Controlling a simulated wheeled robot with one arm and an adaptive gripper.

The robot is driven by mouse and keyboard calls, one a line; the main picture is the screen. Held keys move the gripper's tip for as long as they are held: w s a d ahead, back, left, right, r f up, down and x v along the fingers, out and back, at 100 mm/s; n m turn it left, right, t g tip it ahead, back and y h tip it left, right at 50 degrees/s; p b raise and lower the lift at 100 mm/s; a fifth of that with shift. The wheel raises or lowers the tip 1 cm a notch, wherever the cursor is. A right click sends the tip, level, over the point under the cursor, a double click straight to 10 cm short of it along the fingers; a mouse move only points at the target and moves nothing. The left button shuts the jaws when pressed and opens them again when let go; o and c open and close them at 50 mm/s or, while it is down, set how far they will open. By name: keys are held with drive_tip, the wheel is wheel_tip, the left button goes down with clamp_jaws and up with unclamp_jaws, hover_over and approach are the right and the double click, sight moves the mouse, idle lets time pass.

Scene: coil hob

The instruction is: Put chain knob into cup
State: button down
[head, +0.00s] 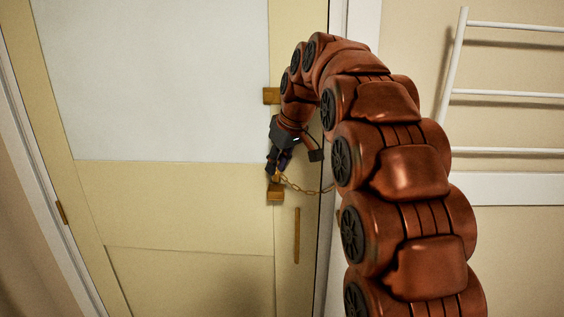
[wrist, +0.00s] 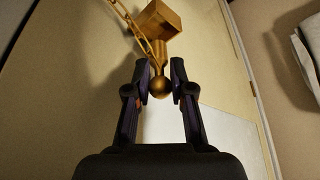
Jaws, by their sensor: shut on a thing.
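The chain knob (wrist: 159,87) is a small brass ball with a short stem, between my fingertips in the wrist view. My gripper (wrist: 160,82) is shut on it; in the head view my gripper (head: 277,168) points down along the door's right side. A brass block (wrist: 158,20) lies just beyond the knob and also shows just below my gripper in the head view (head: 275,194). I cannot tell whether the stem touches it. A second brass block (head: 271,96) sits higher on the door. No opening shows clearly, so I cannot tell which block is the cup.
A brass chain (head: 309,189) hangs slack from the gripper toward the door frame. A vertical brass handle (head: 297,236) is below the lower block on the pale yellow door (head: 180,205). A white rack (head: 505,92) is on the right wall. My arm hides part of the frame.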

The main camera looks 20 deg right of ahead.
sight(278, 175)
drive_tip(key=shift+f+b, duration=0.35)
drive_tip(key=shift+f, duration=0.05)
drive_tip(key=shift+a+f+b, duration=0.1)
drive_tip(key=shift+f+b, duration=1.15)
drive_tip(key=shift+f, duration=0.4)
drive_tip(key=c, duration=0.9)
unclamp_jaws()
drive_tip(key=shift+r, duration=0.1)
drive_tip(key=shift+v, duration=5.95)
drive_tip(key=shift+a, duration=0.1)
